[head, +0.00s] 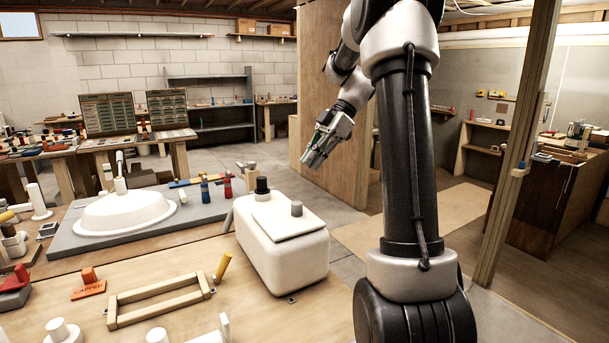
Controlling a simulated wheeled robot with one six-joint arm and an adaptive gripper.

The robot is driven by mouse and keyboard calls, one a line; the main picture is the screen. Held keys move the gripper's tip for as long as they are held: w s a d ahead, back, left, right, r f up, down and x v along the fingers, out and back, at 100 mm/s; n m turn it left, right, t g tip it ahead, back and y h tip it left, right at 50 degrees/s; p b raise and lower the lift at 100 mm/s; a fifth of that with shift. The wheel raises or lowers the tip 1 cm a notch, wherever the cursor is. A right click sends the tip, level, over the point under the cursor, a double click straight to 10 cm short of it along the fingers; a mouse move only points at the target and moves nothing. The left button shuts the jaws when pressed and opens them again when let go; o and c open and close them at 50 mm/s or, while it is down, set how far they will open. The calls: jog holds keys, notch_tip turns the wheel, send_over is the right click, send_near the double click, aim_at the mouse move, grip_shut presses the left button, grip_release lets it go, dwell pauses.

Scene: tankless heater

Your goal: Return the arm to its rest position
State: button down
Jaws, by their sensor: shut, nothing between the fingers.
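My arm rises on the right side of the head view and bends over at the top. Its end comes down to my gripper (318,160), which hangs in the air left of the arm's thick lower link. The gripper is shut and empty, pointing down and to the left. It is apart from the bench and shows in front of a plywood wall (335,80). The fingertips are small in the picture.
A white tank-like box (282,255) stands on the wooden bench (180,255) left of my arm. A white basin (125,212) on a grey slab, a wooden frame (160,298) and small fittings lie further left. A wooden post (515,150) stands right of my arm. Floor shows behind the bench.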

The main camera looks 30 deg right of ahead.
jog(key=shift+v, duration=2.1)
